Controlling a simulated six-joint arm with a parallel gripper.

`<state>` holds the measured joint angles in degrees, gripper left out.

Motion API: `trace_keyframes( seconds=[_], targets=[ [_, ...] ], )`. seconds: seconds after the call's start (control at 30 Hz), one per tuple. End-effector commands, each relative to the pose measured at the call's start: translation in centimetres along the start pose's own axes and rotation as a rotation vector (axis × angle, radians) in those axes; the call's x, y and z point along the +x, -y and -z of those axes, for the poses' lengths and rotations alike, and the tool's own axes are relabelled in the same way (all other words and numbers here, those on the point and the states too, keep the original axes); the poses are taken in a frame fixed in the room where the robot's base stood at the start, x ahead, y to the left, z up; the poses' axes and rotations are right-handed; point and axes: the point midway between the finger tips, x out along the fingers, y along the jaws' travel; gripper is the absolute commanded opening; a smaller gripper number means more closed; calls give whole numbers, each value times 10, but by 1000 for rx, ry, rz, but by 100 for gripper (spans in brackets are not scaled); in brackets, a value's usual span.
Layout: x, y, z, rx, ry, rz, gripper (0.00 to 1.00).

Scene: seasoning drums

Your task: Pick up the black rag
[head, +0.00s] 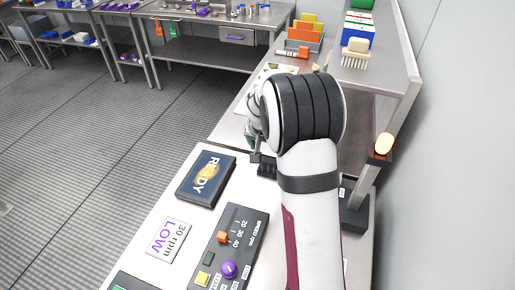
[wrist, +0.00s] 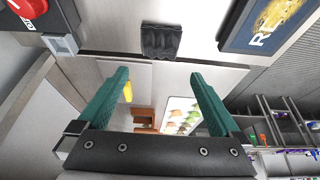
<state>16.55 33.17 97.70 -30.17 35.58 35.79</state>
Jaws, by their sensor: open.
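The black rag (wrist: 161,41) is a small, dark, ridged bundle at the top middle of the wrist view. It lies on the pale table top close to its edge. In the head view the dark rag (head: 267,168) shows just below my gripper, partly hidden by my arm. My gripper (wrist: 158,78) has two green fingers spread wide with nothing between them. The rag appears beyond the fingertips, roughly centred between them and apart from both. In the head view my gripper (head: 255,150) is mostly hidden behind my wrist.
A dark READY display (head: 206,178) lies left of the rag. A control panel (head: 229,250) with knobs and a LOW 30 rpm card (head: 168,240) are nearer. Orange and yellow bins (head: 305,35) and a brush (head: 355,54) are at the back.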

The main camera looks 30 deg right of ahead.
Motion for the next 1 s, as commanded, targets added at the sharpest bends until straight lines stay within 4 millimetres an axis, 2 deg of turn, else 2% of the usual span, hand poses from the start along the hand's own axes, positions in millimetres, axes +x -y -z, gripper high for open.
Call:
trace_keyframes(
  seconds=[0.1,0.2,0.37,0.5,0.63,0.8,0.87,1.0],
  targets=[
    [35,0,-2,-1,4,-2,100],
    [54,0,-2,-1,3,-1,100],
    [76,0,-2,-1,4,-1,100],
    [104,0,-2,-1,4,-1,100],
    [117,0,-2,-1,4,0,100],
    [117,0,-2,-1,3,1,100],
    [117,0,-2,-1,3,1,93],
    [116,0,-2,-1,3,1,68]
  ],
)
